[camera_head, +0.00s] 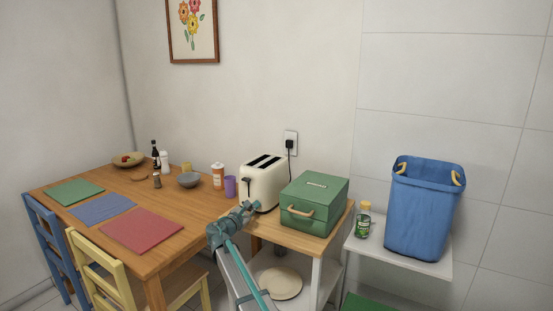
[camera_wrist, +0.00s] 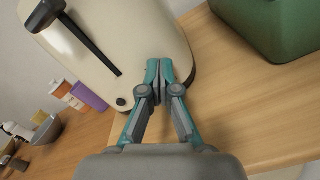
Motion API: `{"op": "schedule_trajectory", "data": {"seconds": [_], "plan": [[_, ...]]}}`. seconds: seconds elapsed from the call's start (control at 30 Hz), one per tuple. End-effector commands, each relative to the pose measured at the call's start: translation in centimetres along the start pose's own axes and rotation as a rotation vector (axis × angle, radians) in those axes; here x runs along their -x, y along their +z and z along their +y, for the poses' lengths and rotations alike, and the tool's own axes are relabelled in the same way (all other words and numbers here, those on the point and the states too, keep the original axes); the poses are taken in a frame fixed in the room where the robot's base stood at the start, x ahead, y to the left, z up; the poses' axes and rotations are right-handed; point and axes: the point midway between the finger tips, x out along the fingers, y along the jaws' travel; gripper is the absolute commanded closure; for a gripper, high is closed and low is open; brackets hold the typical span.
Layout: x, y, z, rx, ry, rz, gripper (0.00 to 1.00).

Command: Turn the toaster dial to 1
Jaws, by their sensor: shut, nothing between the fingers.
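The cream toaster (camera_head: 262,186) stands on the small wooden-topped table, with two slots on top. In the wrist view its front (camera_wrist: 115,50) fills the upper middle, tilted by the camera angle. A black lever (camera_wrist: 62,22) and a dark vertical slot show on that face. A small round black knob (camera_wrist: 121,102) sits low on it; whether this is the dial, and any number marks, I cannot tell. My gripper (camera_wrist: 159,68) is shut and empty, its tips over the toaster's lower front beside the knob; contact is unclear. In the head view my gripper (camera_head: 251,206) covers the toaster's lower front.
A green box (camera_head: 318,203) stands close to the right of the toaster. A purple cup (camera_head: 230,187) and a white-and-orange canister (camera_head: 217,177) stand left on the dining table (camera_head: 190,215). A blue bin (camera_head: 425,210) is farther right. Bare wood (camera_wrist: 235,105) lies right of my fingers.

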Motion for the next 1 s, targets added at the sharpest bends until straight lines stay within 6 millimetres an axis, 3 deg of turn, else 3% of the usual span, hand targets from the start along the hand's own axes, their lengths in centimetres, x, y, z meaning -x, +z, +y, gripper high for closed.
{"op": "schedule_trajectory", "data": {"seconds": [0.63, 1.0], "plan": [[0.3, 0.8, 0.4, 0.0, 0.001, 0.001, 1.0], [3.7, 0.9, 0.4, 0.0, 0.001, 0.001, 1.0]]}}
